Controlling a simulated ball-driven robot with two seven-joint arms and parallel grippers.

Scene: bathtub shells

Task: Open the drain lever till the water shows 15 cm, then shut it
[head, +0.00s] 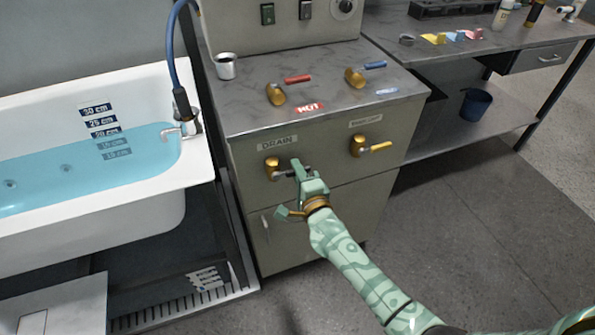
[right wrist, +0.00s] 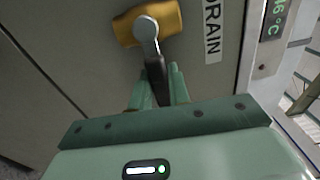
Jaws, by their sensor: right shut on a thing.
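The drain lever (head: 284,173) sits on a brass valve (head: 272,166) below the DRAIN label (head: 278,143) on the cabinet front. It points right in the head view. My right gripper (head: 300,172) is shut on its dark handle, which shows between the fingers in the right wrist view (right wrist: 157,85). The blue water (head: 60,170) in the white tub (head: 175,205) has its surface near the 20 cm mark (head: 105,131). The 15 cm mark (head: 112,143) is under water. My left gripper is not in view.
A second brass valve with a yellow lever (head: 375,147) is on the cabinet front, right of the drain.

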